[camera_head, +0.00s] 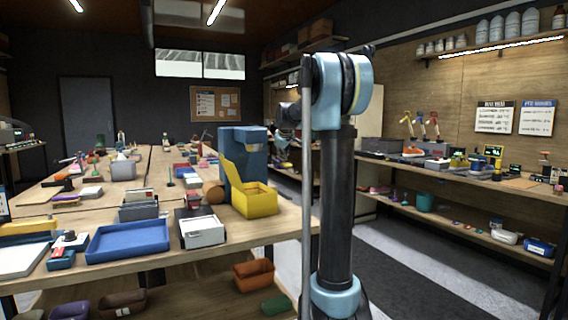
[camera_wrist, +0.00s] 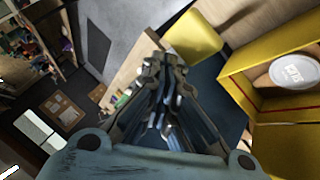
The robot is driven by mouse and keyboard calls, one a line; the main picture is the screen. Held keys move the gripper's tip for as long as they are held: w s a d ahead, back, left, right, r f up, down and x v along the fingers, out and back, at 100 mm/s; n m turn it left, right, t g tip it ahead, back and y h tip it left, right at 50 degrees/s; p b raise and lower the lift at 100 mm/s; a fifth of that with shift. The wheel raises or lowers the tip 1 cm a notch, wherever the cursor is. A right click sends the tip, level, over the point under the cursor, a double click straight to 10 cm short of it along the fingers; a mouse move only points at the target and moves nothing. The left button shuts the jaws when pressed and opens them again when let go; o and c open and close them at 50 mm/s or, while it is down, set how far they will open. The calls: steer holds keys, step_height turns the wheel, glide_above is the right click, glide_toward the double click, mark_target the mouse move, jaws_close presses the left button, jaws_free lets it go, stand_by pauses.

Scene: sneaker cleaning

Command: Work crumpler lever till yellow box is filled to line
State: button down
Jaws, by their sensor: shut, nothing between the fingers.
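The blue crumpler (camera_head: 249,152) stands on the wooden bench left of my arm, with a yellow flap or chute piece (camera_head: 236,172) at its front. The open yellow box (camera_head: 256,206) sits at its foot. In the wrist view the yellow box (camera_wrist: 236,92) is at right, with a red line along its inner wall and a white round printed piece (camera_wrist: 293,70) showing inside. How full it is I cannot tell. My gripper (camera_wrist: 164,66) is shut and empty, in front of the crumpler's dark blue side. I cannot make out the lever clearly; it may be hidden.
A blue tray (camera_head: 128,238), a white box (camera_head: 203,232) and a grey bin (camera_head: 138,207) stand left of the yellow box. An orange bin (camera_head: 254,274) is on the lower shelf. A second bench with tools lines the right wall, with open striped floor between.

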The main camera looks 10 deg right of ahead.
mark_target(282, 164)
steer(key=shift+s+f, duration=0.1)
steer(key=shift+f, duration=2.2)
stand_by(2.6)
steer(key=shift+r, duration=0.1)
stand_by(0.4)
step_height(282, 164, up, 7)
steer(key=shift+w, duration=0.2)
stand_by(1.2)
steer(key=shift+r, duration=0.1)
steer(key=shift+w+a+r, duration=0.1)
steer(key=shift+w+r, duration=0.05)
steer(key=shift+r, duration=2.35)
